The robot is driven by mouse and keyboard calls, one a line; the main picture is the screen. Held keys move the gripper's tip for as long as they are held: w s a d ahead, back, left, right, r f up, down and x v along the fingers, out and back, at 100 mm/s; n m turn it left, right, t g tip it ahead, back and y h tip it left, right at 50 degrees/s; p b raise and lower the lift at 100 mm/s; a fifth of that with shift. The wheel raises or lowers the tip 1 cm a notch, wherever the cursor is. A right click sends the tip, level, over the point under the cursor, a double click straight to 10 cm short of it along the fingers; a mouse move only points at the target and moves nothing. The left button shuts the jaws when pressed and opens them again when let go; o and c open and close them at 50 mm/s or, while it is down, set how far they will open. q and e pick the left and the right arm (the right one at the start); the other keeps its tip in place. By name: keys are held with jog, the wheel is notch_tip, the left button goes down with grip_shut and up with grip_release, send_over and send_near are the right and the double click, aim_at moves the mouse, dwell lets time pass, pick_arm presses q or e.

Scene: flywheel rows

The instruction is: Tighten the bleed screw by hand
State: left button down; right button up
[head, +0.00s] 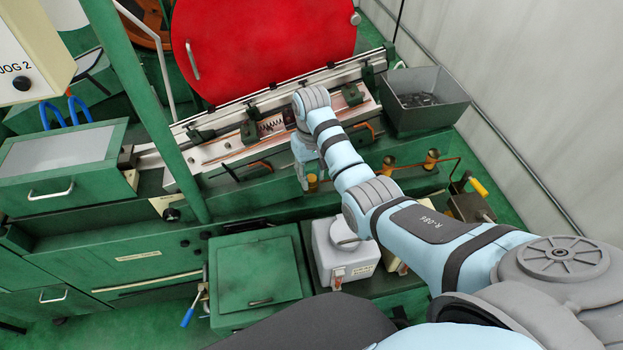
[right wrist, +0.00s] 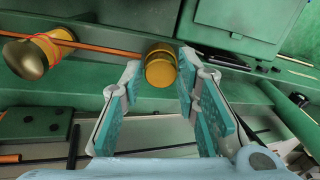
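A short brass cylindrical knob (right wrist: 160,70), which I take to be the bleed screw, sits on a green panel at the end of a thin copper pipe. In the right wrist view it is just beyond and between my right gripper's (right wrist: 158,84) fingertips, with a small gap on each side. In the head view the right gripper (head: 304,178) points down at the machine's front ledge, and a bit of brass (head: 312,182) shows beside it. The gripper's fingers are apart and empty. My left gripper is not in view.
A larger domed brass fitting (right wrist: 32,57) is on the same pipe. The head view shows a grey bin (head: 425,100), a red round cover (head: 262,45), a green post (head: 150,110) and a white-grey box (head: 342,255) below the ledge.

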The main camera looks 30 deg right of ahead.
grip_shut()
jog(key=m, duration=0.5)
jog(key=shift+m, duration=0.4)
jog(key=m, duration=0.3)
jog(key=shift+m, duration=0.3)
jog(key=m, duration=0.3)
jog(key=shift+m, duration=0.3)
jog(key=m, duration=0.6)
jog(key=shift+m, duration=0.4)
jog(key=m, duration=0.5)
jog(key=shift+o, duration=1.1)
grip_release()
